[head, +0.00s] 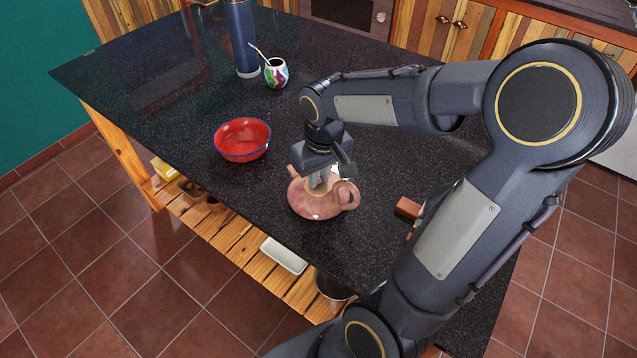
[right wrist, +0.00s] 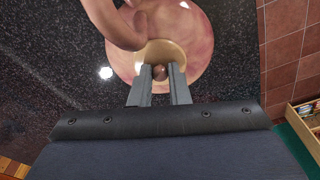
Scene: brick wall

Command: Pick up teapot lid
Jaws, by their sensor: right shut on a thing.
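A pinkish clay teapot (head: 311,204) stands on the black speckled counter, near its front edge. My right gripper (head: 318,184) reaches down over its top. In the right wrist view the gripper (right wrist: 160,75) is shut on the brown knob of the teapot lid (right wrist: 160,73), with one finger on each side. The pale rim of the teapot's top shows around the fingers. The teapot's body (right wrist: 195,40) and its curved handle (right wrist: 128,25) fill the upper part of that view. The head view hides most of the lid behind the fingers. My left gripper is not in view.
A red bowl with a blue rim (head: 242,140) stands left of the teapot. A colourful cup with a straw (head: 276,74) and a dark blue bottle (head: 242,38) stand farther back. A brown block (head: 408,207) lies right of the teapot, partly behind my arm. The counter's left part is clear.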

